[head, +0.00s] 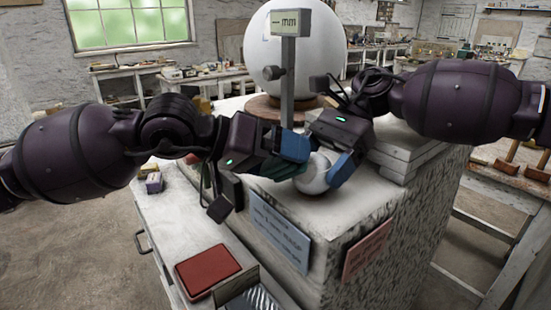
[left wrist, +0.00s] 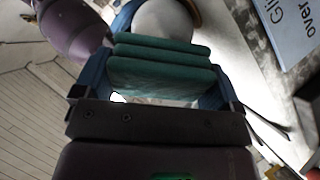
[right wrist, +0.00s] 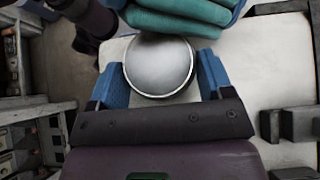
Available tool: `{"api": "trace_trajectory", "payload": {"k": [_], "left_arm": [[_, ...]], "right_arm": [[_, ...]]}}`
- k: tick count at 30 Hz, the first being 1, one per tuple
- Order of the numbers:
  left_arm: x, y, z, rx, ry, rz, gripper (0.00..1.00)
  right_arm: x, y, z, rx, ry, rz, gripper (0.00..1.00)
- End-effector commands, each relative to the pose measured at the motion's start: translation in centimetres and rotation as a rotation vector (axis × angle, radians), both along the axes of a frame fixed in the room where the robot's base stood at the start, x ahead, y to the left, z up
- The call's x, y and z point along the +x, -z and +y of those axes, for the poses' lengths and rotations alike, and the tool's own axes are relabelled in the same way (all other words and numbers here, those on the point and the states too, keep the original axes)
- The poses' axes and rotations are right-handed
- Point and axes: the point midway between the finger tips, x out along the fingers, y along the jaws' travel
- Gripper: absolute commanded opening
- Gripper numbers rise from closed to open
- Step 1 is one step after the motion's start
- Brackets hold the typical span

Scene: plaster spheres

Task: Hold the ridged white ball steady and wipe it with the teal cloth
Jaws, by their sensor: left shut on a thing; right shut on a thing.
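The white ball (head: 314,176) is on the pale top of the block, partly hidden by my grippers. In the right wrist view the ball (right wrist: 158,66) sits between the blue fingers of my right gripper (right wrist: 160,80), which is shut on it. A darker rim runs around the ball; ridges are hard to make out. My left gripper (left wrist: 155,75) is shut on the folded teal cloth (left wrist: 160,72). The cloth also shows in the right wrist view (right wrist: 182,14), right against the ball's edge. I cannot tell whether they touch. In the head view the cloth is mostly hidden.
A large white sphere (head: 285,55) on a brown round base stands behind, with a grey post and "mm" display (head: 290,22) before it. Pale slabs (head: 405,150) lie at the right. A red pad (head: 207,271) lies on the lower surface at front left.

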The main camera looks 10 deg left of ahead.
Motion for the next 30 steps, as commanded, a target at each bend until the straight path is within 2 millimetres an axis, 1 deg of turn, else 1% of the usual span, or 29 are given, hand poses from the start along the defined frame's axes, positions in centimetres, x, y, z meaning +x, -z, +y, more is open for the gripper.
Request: {"api": "trace_trajectory", "payload": {"k": [14, 30], "left_arm": [[-1.2, -1.3, -1.4, 0.0, 0.003, -0.003, 0.67], [0.1, 0.2, 0.0, 0.002, -0.001, 0.003, 0.67]], "right_arm": [[0.0, -0.1, 0.0, 0.0, 0.001, 0.0, 0.53], [0.0, -0.1, 0.1, 0.001, -0.002, 0.0, 0.53]]}}
